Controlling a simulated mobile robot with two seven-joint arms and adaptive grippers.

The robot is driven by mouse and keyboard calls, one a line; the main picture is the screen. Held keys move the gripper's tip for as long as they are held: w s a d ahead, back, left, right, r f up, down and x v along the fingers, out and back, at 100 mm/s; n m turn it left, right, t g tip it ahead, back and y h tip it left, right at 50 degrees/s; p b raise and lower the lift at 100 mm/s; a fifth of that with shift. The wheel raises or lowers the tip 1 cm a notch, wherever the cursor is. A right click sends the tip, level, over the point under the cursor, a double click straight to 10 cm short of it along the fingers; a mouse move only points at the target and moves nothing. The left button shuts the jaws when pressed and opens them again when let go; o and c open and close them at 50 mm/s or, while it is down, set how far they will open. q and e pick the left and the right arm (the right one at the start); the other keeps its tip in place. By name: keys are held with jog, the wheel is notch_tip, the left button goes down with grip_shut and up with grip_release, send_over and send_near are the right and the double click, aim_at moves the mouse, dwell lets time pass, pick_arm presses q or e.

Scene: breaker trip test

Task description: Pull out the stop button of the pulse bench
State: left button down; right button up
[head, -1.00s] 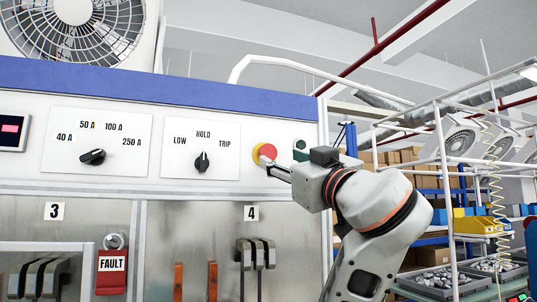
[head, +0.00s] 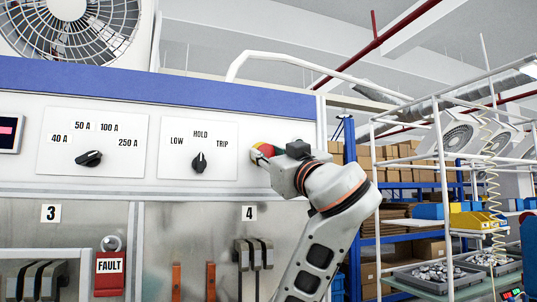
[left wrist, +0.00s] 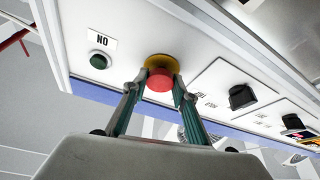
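The stop button, a red mushroom cap on a yellow base, is on the panel of the pulse bench (head: 100,165), right of the LOW/HOLD/TRIP knob. In the head view the stop button (head: 264,150) is partly covered by my left gripper (head: 257,163). In the left wrist view the red cap (left wrist: 159,82) sits between the two fingertips of my left gripper (left wrist: 160,77). The fingers are apart, one on each side of the cap, very close to it; firm contact cannot be made out. My right gripper is not in view.
Two black rotary knobs (head: 199,163) (head: 89,158) are to the left on the panel. Shelves with boxes (head: 400,160) stand to the right.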

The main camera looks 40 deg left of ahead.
pick_arm(q)
jog(key=shift+s+d+f+b, duration=0.1)
jog(key=shift+d+b, duration=0.2)
jog(key=shift+b, duration=0.15)
jog(key=shift+s+d+b, duration=0.3)
jog(key=shift+d+b, duration=0.15)
jog(key=shift+d, duration=0.05)
jog(key=c, duration=1.6)
grip_release()
jog(key=shift+c, duration=0.2)
jog(key=shift+o, duration=0.3)
jog(key=shift+d, duration=0.15)
jog(key=v, duration=1.1)
jog(key=shift+s+d, duration=0.25)
jog(key=shift+d, duration=0.15)
